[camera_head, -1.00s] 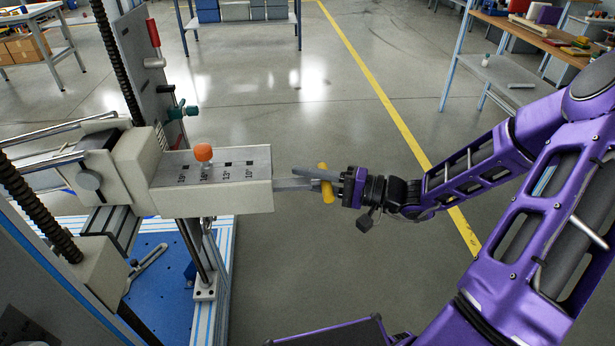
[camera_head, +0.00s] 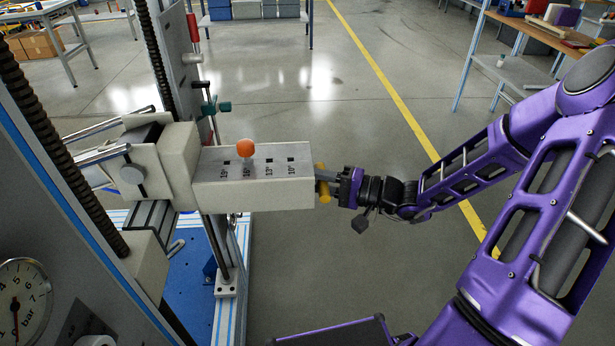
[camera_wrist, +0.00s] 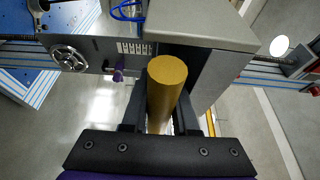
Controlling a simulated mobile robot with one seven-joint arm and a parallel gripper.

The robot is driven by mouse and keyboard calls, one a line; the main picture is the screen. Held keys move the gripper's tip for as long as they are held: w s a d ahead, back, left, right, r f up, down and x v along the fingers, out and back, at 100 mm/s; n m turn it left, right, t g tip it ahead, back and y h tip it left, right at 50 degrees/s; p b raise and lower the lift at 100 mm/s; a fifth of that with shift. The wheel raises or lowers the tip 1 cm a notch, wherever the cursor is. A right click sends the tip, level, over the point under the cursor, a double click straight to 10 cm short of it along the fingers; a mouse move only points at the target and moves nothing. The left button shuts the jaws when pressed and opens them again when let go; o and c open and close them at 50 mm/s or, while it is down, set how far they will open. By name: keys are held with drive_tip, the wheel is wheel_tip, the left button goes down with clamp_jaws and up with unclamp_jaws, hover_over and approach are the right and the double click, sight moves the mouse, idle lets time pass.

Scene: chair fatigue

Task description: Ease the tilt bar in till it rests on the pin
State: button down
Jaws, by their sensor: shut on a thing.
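The tilt bar's yellow cross handle (camera_head: 323,183) is held between my gripper's fingers (camera_head: 336,186). In the wrist view the yellow handle (camera_wrist: 166,92) stands upright between the jaws. The bar itself is almost wholly inside the cream housing (camera_head: 265,195), with the handle close against or touching its right end face. The pin shows as an orange ball knob (camera_head: 245,148) on top, upright at the second marked hole from the left. The pin's lower end and the bar's inner end are hidden in the housing, so contact between them cannot be seen.
The machine's upright column (camera_head: 178,70) and threaded rod stand behind and left of the housing. A teal-handled clamp (camera_head: 215,107) sits behind it. A pressure gauge (camera_head: 20,305) is at lower left. The floor right of the housing is clear around my arm.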

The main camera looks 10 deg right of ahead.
drive_tip(key=shift+d, duration=0.1)
drive_tip(key=c, duration=0.7)
unclamp_jaws()
drive_tip(key=shift+c, duration=0.2)
drive_tip(key=shift+r, duration=0.1)
drive_tip(key=shift+d, duration=0.15)
